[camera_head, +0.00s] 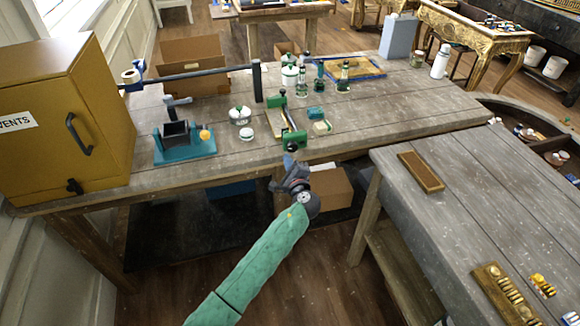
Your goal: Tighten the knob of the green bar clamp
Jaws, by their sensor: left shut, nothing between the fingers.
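The green bar clamp (293,138) lies near the front edge of the far workbench (370,120), with its bar running back alongside a pale wooden piece (274,123). Its small dark knob (292,147) faces the front edge. My left gripper (290,163), on the green-sleeved arm from below, is shut and empty. Its fingertips are just in front of the knob in the picture; I cannot tell whether they touch it. My right gripper is not in view.
A yellow cabinet (60,120) stands at the left. A grey table (480,190) is at the right.

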